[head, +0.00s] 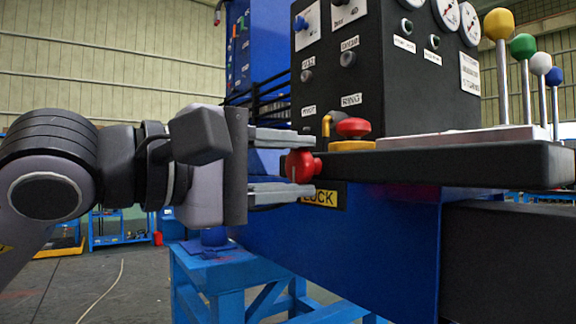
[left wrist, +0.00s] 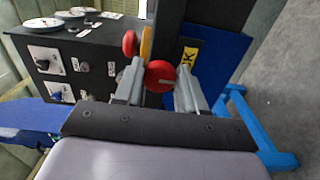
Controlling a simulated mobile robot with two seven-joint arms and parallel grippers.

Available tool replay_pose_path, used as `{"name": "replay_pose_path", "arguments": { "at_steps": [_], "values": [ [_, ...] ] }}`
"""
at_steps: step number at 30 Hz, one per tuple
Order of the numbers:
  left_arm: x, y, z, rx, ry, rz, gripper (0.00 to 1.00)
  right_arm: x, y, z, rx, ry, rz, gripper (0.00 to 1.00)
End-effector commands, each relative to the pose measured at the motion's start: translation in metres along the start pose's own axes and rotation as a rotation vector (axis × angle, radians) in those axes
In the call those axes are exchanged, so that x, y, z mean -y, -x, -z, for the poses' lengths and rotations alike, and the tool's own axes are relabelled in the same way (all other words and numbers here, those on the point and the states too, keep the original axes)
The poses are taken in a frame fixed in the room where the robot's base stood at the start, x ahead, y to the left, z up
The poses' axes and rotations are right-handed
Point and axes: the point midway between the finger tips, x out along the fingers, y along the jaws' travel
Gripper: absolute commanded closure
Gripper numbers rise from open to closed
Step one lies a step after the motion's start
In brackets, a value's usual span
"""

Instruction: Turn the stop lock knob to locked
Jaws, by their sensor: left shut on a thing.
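The stop lock knob (head: 302,166) is red and sits at the left end of the dark console shelf, above a yellow label (head: 318,195) reading "LOCK", partly hidden. My left gripper (head: 290,166) comes in from the left with one finger above the knob and one below, shut on it. In the left wrist view the red knob (left wrist: 160,76) lies between the two fingertips, and a pale line shows on its face. Its exact turn angle is hard to tell. My right gripper is in neither view.
A red mushroom button (head: 353,128) on a yellow base stands on the shelf just right of the knob. Levers with yellow (head: 498,24), green, white and blue balls stand at the right. A black panel (head: 385,70) with gauges and switches rises behind. A blue stand (head: 225,275) is below.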

Motion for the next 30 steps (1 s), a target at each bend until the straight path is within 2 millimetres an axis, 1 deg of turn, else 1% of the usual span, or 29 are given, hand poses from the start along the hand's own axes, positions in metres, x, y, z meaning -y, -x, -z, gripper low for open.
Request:
{"name": "replay_pose_path", "arguments": {
  "at_steps": [3, 4, 5, 6, 14, 17, 20, 27, 30],
  "values": [
    [0.001, 0.0, 0.0, 0.001, -0.002, 0.002, 0.9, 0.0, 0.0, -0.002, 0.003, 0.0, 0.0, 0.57],
    [0.001, 0.0, 0.0, 0.001, -0.002, 0.002, 0.53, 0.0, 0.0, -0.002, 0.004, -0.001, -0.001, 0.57],
    [0.001, 0.0, 0.0, 0.001, -0.002, 0.002, 0.44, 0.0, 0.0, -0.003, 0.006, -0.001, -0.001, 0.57],
    [0.001, 0.0, 0.0, 0.001, -0.002, 0.001, 0.36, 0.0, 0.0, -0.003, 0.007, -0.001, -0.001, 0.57],
    [0.0, 0.0, 0.0, 0.0, 0.0, 0.0, 0.36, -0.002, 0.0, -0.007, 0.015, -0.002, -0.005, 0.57],
    [0.0, 0.005, 0.001, -0.001, 0.001, 0.0, 0.36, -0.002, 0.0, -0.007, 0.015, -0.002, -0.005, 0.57],
    [0.0, 0.018, 0.001, -0.002, -0.001, -0.002, 0.36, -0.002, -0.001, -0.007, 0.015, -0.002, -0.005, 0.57],
    [0.001, 0.054, 0.001, -0.002, -0.001, 0.0, 0.36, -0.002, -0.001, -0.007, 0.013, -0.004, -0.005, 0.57],
    [0.0, 0.064, 0.001, -0.002, 0.0, 0.0, 0.36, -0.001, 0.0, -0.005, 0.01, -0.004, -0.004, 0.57]
  ]
}}
